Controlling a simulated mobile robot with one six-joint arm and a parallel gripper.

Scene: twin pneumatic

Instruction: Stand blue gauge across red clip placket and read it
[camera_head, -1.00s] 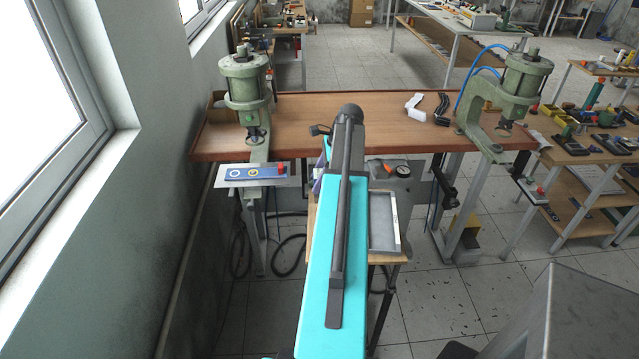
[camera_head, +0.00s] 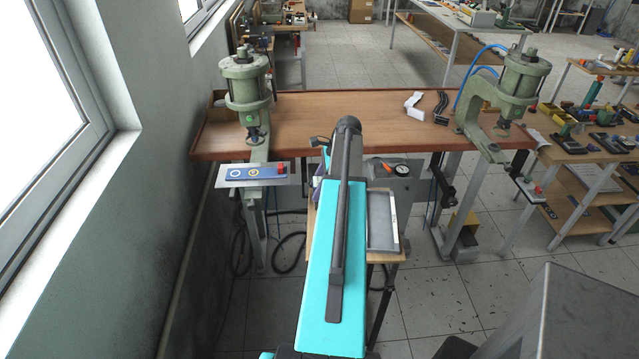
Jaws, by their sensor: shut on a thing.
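My turquoise and dark arm reaches up the middle of the view and hides what lies behind it. My gripper is not seen; the far end of the arm covers that spot. I cannot make out a blue gauge or a red clip placket. A sliver of something purple (camera_head: 318,187) shows at the left edge of my arm, mostly hidden. A shallow grey tray (camera_head: 397,247) stands just right of my arm on a small wooden stand. The visible part of the tray looks empty.
A wooden bench (camera_head: 330,104) spans the back, with a green press (camera_head: 247,85) at its left and another green press (camera_head: 518,85) at its right. A blue panel (camera_head: 255,173) juts out at front left. A wall and window close the left side.

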